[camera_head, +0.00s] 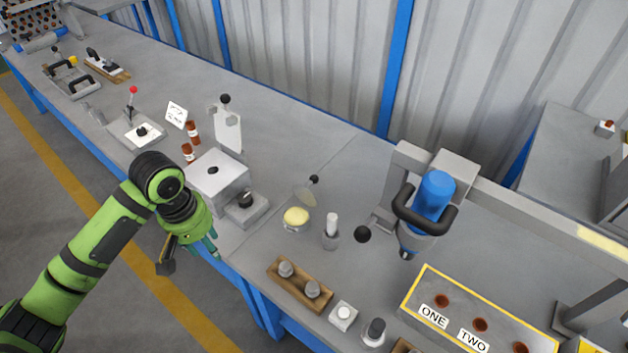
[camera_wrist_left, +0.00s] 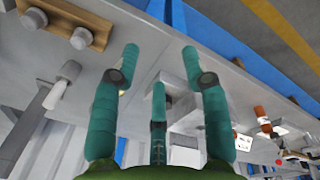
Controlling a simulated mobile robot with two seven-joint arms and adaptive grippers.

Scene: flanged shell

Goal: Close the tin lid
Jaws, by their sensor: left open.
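A small round tin (camera_head: 295,218) with a pale yellow top surface sits on the grey bench, right of the metal box. A thin, pale disc (camera_head: 305,196), apparently its lid, stands tilted up behind it, with a dark ball knob (camera_head: 314,179) at its upper right. My left gripper (camera_head: 196,256) is near the bench's front edge, left of the tin and apart from it. In the left wrist view its teal fingers (camera_wrist_left: 160,62) are spread and empty. The tin is mostly hidden there behind the fingers. My right gripper is not in view.
A metal box (camera_head: 217,176) and a block with a black knob (camera_head: 245,206) stand between my left gripper and the tin. A grey post (camera_head: 331,232) stands right of the tin, and a wooden holder (camera_head: 300,286) lies in front. A blue-bodied tool (camera_head: 432,200) is farther right.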

